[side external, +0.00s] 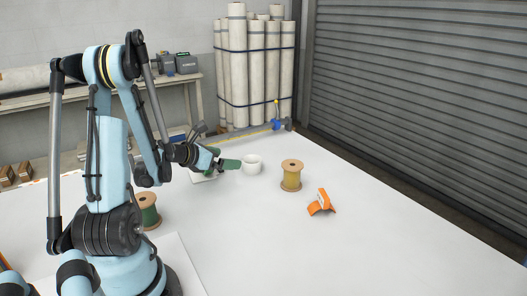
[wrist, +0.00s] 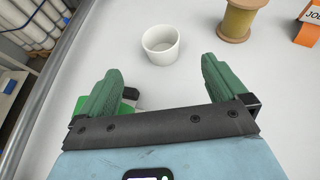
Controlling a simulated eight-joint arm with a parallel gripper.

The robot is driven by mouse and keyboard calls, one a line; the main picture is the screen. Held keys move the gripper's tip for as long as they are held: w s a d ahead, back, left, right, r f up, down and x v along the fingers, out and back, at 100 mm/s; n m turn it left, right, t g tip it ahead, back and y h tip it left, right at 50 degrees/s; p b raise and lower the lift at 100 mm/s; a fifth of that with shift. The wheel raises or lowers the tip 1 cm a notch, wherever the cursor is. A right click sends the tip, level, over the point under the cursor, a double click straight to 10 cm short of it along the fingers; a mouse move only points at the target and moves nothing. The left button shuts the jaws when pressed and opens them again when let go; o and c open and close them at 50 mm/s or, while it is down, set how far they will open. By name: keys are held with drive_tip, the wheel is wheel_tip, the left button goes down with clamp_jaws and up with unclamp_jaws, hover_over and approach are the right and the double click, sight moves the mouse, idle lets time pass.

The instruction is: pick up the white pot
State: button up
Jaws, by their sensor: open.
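The white pot (side external: 252,164) stands upright on the white table, just beyond my gripper (side external: 228,163) in the side view. In the wrist view the white pot (wrist: 161,45) is round, with its open top showing and its inside looking empty. My gripper (wrist: 158,83) has two green fingers spread wide apart. The pot lies ahead of the fingertips, roughly centred between them. Nothing is between the fingers, and they do not touch the pot.
A yellow spool (side external: 291,175) stands right of the pot, with an orange folded sign (side external: 321,202) beyond it. A green spool (side external: 148,211) stands near my base. A green-and-white item (wrist: 118,107) lies under the left finger. The table's right front (side external: 380,255) is clear.

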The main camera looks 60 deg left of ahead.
approach(259, 161)
drive_tip(key=x, duration=0.5)
drive_tip(key=shift+w+a+f, duration=0.1)
drive_tip(key=shift+f, duration=0.15)
drive_tip(key=shift+c, duration=0.4)
drive_tip(key=c, duration=1)
drive_tip(key=shift+r, duration=0.1)
